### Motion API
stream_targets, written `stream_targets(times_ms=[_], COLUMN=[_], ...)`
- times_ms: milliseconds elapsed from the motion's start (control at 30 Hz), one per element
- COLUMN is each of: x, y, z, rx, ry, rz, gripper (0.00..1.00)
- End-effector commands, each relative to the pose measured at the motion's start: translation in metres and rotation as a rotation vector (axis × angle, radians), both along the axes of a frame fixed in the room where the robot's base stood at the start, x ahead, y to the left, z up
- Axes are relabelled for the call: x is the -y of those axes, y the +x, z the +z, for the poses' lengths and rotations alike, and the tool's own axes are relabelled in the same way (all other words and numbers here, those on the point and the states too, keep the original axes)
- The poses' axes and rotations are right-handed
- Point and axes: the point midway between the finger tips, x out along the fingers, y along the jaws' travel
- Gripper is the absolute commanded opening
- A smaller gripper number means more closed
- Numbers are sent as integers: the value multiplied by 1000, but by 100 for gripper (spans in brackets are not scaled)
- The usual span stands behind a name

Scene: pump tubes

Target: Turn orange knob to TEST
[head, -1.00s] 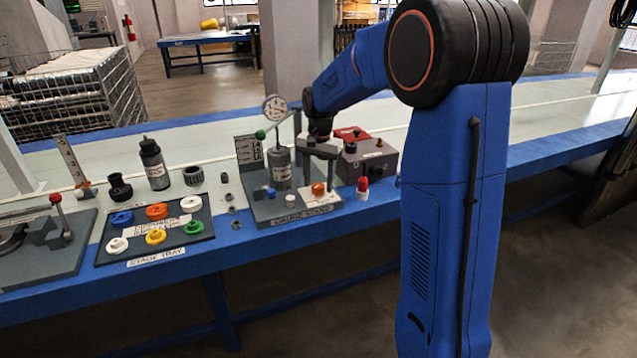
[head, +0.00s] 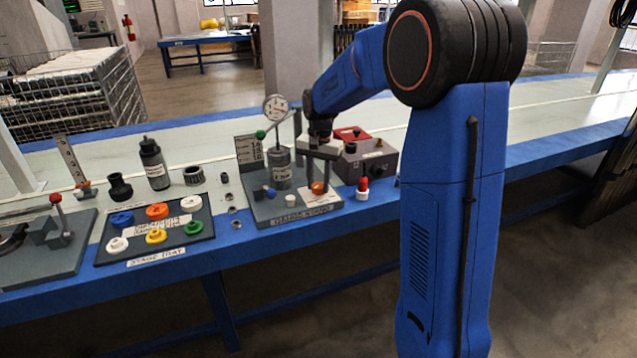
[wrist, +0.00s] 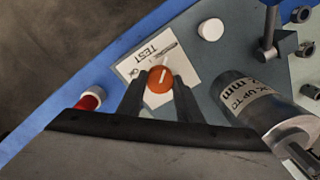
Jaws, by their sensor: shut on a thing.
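The orange knob (wrist: 160,79) sits on a white label card (wrist: 185,66) printed with TEST. A pale pointer reaches from the knob toward the card's upper right in the wrist view, near the word TEST. The knob also shows in the head view (head: 318,188), on the front right of the grey pump stand (head: 262,212). My gripper (wrist: 162,84) points down over the knob with one dark finger on each side, shut on it. In the head view my gripper (head: 318,182) stands upright above the card. Smaller print on the card is hard to read.
A grey cylinder (head: 282,170) with a gauge (head: 275,107) and green-tipped lever stands close left of my gripper. A red-capped piece (head: 362,187) and a grey box (head: 368,163) are close right. A tray (head: 127,248) of coloured rings lies farther left.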

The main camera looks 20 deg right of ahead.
Motion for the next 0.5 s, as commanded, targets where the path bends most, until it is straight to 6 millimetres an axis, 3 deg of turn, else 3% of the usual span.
stream_targets(times_ms=[500], x=[0], y=[1], z=[1], rx=[0], ry=[0], rz=[423], gripper=[10])
